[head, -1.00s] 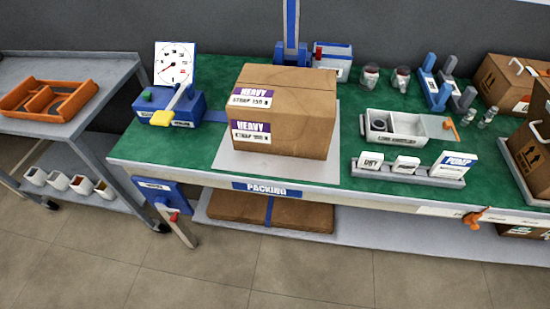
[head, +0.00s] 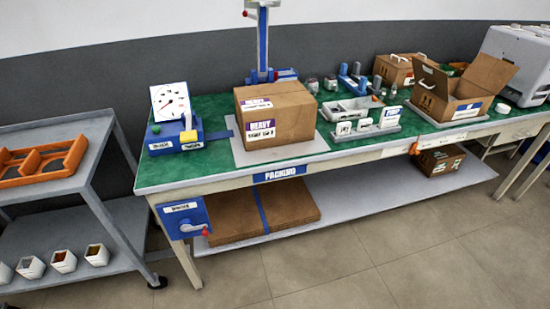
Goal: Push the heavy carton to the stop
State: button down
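The heavy carton (head: 277,115) is a closed brown box with purple and white HEAVY labels on its left front. It sits on a pale grey plate (head: 243,155) on the green packing table (head: 160,178). A blue strip (head: 231,124) lies on the table at the plate's left. A blue post (head: 263,45) on a blue base stands behind the carton. I cannot tell which part is the stop. My gripper is not in view.
A blue dial device (head: 173,120) stands left of the carton. A grey parts tray (head: 352,109) and label stand (head: 366,127) are to its right. An open carton (head: 462,90) stands farther right. A grey cart (head: 75,160) is at the left. The floor in front is clear.

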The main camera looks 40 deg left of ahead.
aim_at(278, 115)
jog(key=z, duration=0.05)
jog(key=k, duration=1.1)
jog(key=u, duration=0.65)
jog(key=i, duration=1)
jog(key=z, duration=0.05)
